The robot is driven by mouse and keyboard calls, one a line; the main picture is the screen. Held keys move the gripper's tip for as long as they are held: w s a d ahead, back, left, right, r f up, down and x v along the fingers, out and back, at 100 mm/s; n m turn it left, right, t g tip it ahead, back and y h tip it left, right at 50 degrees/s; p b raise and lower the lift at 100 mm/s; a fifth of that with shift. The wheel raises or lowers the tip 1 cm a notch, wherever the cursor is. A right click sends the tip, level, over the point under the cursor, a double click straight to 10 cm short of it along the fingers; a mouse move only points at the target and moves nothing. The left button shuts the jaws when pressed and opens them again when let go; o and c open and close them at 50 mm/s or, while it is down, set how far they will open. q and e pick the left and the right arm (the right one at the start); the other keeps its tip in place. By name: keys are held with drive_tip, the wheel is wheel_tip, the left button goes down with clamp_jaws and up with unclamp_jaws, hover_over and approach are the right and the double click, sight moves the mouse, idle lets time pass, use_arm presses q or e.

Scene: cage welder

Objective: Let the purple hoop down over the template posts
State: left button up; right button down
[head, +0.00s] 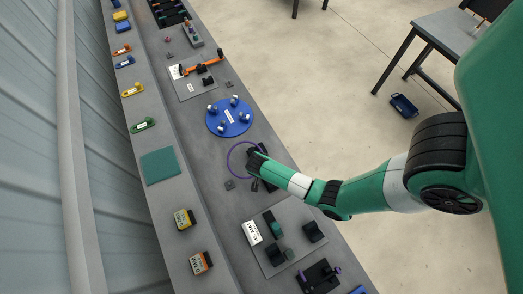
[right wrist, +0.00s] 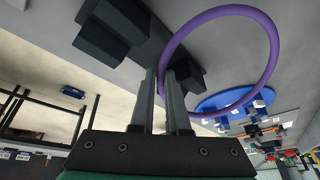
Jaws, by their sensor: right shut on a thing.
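The purple hoop (head: 228,160) is held by my right gripper (head: 254,156), which is shut on its rim at the hoop's right side. In the right wrist view the fingers (right wrist: 163,85) pinch the hoop (right wrist: 278,50) at its left edge. The template is a round blue plate (head: 229,130) with several grey-white posts standing on it and a white label. The hoop is beside the plate, below it in the head view, and is not around the posts. The blue plate (right wrist: 232,96) shows beyond the hoop in the right wrist view. My left gripper is not in view.
A grey plate with dark blocks (head: 262,262) lies below the hoop on the bench. A grey plate with an orange clamp (head: 185,88) is beyond the template. A green mat (head: 160,166) lies to the left, with several small coloured items along that ledge.

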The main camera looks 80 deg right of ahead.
drive_tip(key=a+r, duration=0.1)
drive_tip(key=s+a+r+p, duration=0.1)
drive_tip(key=r, duration=0.1)
drive_tip(key=s+a+r+p, duration=0.1)
drive_tip(key=r, duration=0.1)
drive_tip(key=shift+a+r, duration=0.2)
drive_tip(key=shift+a, duration=0.15)
drive_tip(key=s+a+r+p, duration=0.1)
drive_tip(key=s+a+r, duration=0.3)
drive_tip(key=a, duration=0.4)
drive_tip(key=shift+s+a+p, duration=0.15)
drive_tip(key=shift+s+p, duration=0.2)
drive_tip(key=shift+s, duration=0.15)
drive_tip(key=shift+r, duration=0.15)
drive_tip(key=w+a+r+n+t+p, duration=0.1)
drive_tip(key=w+a+r+n+p, duration=0.1)
drive_tip(key=w+r, duration=0.5)
drive_tip(key=w+a+r+n+t+y+p, duration=0.1)
drive_tip(key=w+r+n+p, duration=0.4)
drive_tip(key=r, duration=0.8)
drive_tip(key=w+a+n+t, duration=0.1)
drive_tip(key=w+a+n, duration=0.1)
drive_tip(key=w, duration=0.1)
drive_tip(key=shift+y, duration=0.3)
drive_tip(key=c, duration=0.8)
unclamp_jaws()
